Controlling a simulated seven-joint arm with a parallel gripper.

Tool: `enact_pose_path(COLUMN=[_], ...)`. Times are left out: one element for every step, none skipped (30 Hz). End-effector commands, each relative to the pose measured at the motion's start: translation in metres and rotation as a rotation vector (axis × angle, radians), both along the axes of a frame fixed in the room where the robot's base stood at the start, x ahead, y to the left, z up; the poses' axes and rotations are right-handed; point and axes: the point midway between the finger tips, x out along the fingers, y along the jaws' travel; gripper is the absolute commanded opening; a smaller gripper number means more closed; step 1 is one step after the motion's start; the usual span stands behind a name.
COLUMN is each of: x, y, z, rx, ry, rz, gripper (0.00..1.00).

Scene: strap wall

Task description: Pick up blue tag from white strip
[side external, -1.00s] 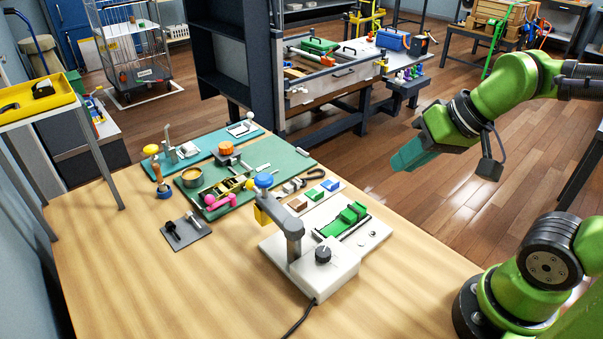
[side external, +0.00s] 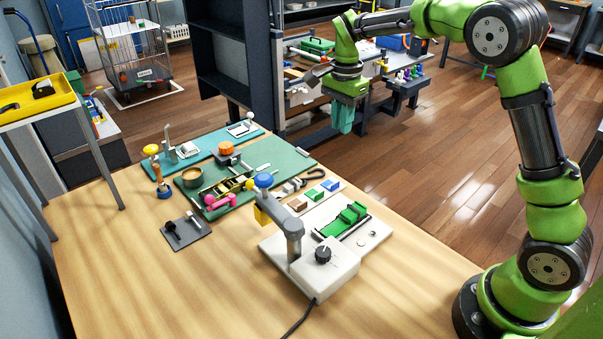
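The blue tag (side external: 330,185) lies at the right end of a white strip (side external: 323,199) on the wooden table. A green tag (side external: 314,194) and a brown tag (side external: 297,204) lie in a row with it on the strip. My gripper (side external: 343,130) has teal fingers that point down. It hangs well above the tabletop, above and slightly right of the blue tag in the picture, and touches nothing. The fingers overlap from this angle, so their gap is hidden. I see nothing held below them.
A white device (side external: 328,275) with a grey post and blue knob stands just in front of the strip. A green-clamped white plate (side external: 378,236) is beside it. A teal mat (side external: 285,158) with tools lies behind left. The table's front left (side external: 150,285) is clear.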

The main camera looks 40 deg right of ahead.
Motion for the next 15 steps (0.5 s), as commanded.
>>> enact_pose_path(x=[-0.001,-0.001,-0.001,-0.002,-0.002,-0.002,-0.002,-0.002,-0.002,-0.002,-0.002,-0.002,-0.002,-0.002,-0.002], y=[0.001,0.001,0.001,0.001,0.000,0.001,0.001,0.001,0.001,0.001,0.001,0.001,0.001,0.001,0.001], z=[-0.005,-0.008,-0.014,-0.020,-0.026,-0.034,-0.041,-0.048,-0.057,-0.064,-0.070,-0.079,-0.085,-0.090,-0.097], rx=[0.003,0.003,0.003,0.003,0.003,0.004,0.003,0.003,0.004,0.004,0.003,0.004,0.004,0.004,0.003], ry=[0.006,0.007,0.007,0.008,0.008,0.008,0.008,0.008,0.008,0.008,0.007,0.008,0.007,0.006,0.006], rz=[-0.013,-0.017,-0.018,-0.017,-0.017,-0.017,-0.016,-0.015,-0.015,-0.015,-0.014,-0.014,-0.014,-0.014,-0.014], gripper=[0.17,0.17,0.17,0.17,0.17,0.17,0.17,0.17,0.17,0.17,0.17,0.17,0.17,0.17,0.17])
